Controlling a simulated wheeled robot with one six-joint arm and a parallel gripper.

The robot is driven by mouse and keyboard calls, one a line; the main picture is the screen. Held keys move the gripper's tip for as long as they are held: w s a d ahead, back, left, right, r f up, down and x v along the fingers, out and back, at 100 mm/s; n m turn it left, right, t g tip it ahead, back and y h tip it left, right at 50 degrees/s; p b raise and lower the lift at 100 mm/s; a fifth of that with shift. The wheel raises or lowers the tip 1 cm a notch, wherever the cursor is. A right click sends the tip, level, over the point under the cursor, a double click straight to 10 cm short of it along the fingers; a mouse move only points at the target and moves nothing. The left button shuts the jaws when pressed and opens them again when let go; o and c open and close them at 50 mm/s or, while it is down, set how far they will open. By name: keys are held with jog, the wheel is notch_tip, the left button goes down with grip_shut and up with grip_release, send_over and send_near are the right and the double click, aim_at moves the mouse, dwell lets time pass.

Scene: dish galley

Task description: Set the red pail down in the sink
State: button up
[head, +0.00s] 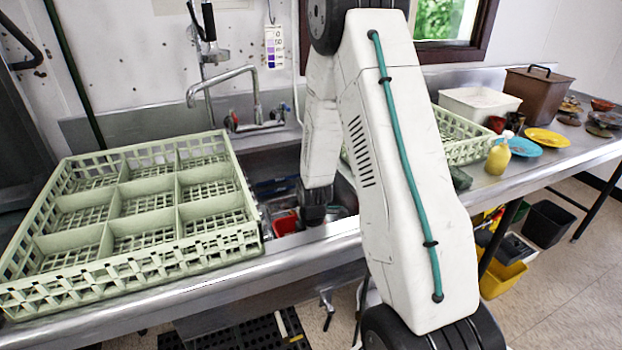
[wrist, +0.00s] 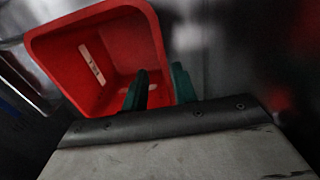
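The red pail (wrist: 93,60) fills the upper left of the wrist view. I look down into its open top, and a pale label strip lies inside. My gripper (wrist: 160,72) has its dark green fingers on either side of the pail's right wall, one inside and one outside. The gap between them looks wider than the wall, so it appears open. In the head view the red pail (head: 284,222) shows partly, low in the sink (head: 275,162), just left of my gripper (head: 314,214). My arm hides much of the sink. The pail's underside is hidden.
A pale green divided rack (head: 150,183) covers the counter left of the sink. A faucet (head: 225,95) stands behind the basin. Another green rack (head: 460,148), a white tub (head: 480,103), a yellow bottle (head: 498,157) and plates are on the right counter.

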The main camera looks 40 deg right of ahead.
notch_tip(320, 180, up, 26)
dwell(0.6)
jog(key=s+a+r+m, duration=0.4)
jog(key=s+a+m, duration=0.3)
jog(key=s, duration=0.5)
jog(key=s+a+r+m, duration=0.5)
jog(key=s+a+m, duration=0.2)
jog(key=s, duration=0.4)
jog(key=shift+s+a+m, duration=0.4)
jog(key=shift+a, duration=0.5)
